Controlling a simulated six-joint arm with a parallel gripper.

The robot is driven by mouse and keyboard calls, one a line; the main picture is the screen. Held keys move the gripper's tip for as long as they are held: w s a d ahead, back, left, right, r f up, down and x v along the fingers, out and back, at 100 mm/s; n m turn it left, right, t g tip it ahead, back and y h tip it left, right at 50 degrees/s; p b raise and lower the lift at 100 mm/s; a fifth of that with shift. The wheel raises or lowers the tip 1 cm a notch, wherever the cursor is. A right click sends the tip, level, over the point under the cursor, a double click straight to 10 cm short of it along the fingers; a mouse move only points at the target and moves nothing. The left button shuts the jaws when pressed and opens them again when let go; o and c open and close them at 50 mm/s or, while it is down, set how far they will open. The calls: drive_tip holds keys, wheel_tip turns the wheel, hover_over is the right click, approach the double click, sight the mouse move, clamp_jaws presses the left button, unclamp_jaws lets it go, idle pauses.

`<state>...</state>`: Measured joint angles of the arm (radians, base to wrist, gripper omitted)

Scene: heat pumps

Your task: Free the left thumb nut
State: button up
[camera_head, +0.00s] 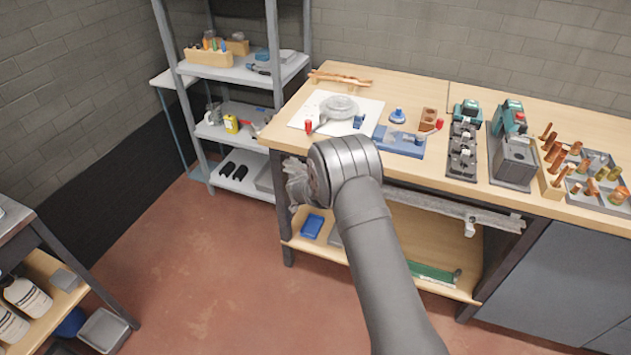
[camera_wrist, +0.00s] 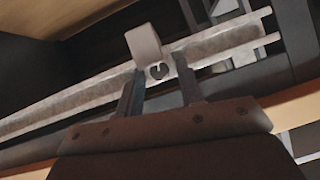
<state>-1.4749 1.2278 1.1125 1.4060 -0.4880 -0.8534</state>
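In the wrist view a light, pale block (camera_wrist: 144,44) sits on a long grey rail (camera_wrist: 70,100), with a small round, slotted thumb nut (camera_wrist: 158,71) at its lower edge. My gripper (camera_wrist: 160,74) is open, with its two dark fingers apart. The nut shows between the fingertips, with a gap on each side; I cannot tell whether the tips reach around it. In the head view the rail (camera_head: 440,202) runs under the bench's front edge, with another pale fitting (camera_head: 469,225) towards its right end. My wrist hides the rail's left part there.
The wooden bench top (camera_head: 450,85) above holds a blue fixture (camera_head: 400,141), a white mat (camera_head: 300,112), dark blocks and copper fittings. A lower wooden shelf (camera_head: 380,262) lies beneath the rail. A metal rack (camera_head: 240,72) stands at the left. Open floor (camera_head: 200,270) lies in front.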

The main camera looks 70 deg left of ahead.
drive_tip(key=shift+w+a+f, duration=0.1)
drive_tip(key=shift+w+a, duration=0.05)
idle(0.4)
idle(0.4)
drive_tip(key=c, duration=0.5)
